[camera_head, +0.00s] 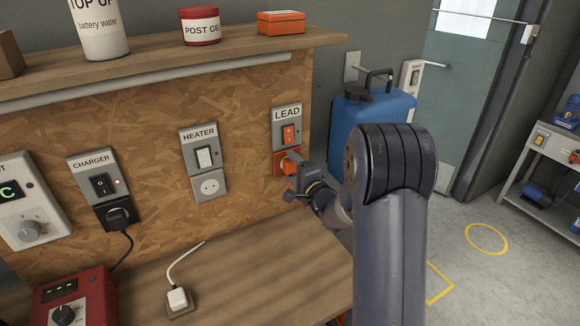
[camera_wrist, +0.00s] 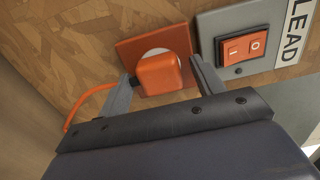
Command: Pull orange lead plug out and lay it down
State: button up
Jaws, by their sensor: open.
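The orange lead plug (camera_wrist: 158,75) sits in the socket on an orange plate (camera_wrist: 126,48), below the LEAD switch plate. Its orange cord (camera_wrist: 85,100) runs off to the left in the wrist view. My gripper (camera_wrist: 162,70) is open, with one finger on each side of the plug. I cannot tell whether either finger touches it. In the head view my gripper (camera_head: 296,170) is at the orange socket plate (camera_head: 278,163) and hides most of the plug. The orange LEAD rocker switch (camera_head: 288,134) is just above; it also shows in the wrist view (camera_wrist: 243,48).
A wooden worktop (camera_head: 255,275) lies below with clear room. A white plug (camera_head: 178,299) rests on it at left, near a red box (camera_head: 75,300). A shelf (camera_head: 170,62) overhangs the board. A blue jerrycan (camera_head: 385,110) stands behind my arm.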

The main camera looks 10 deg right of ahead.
jog(key=shift+c, duration=0.4)
dwell(0.4)
jog(key=c, duration=1.2)
jog(key=v, duration=0.6)
jog(key=shift+b, duration=0.3)
dwell(0.4)
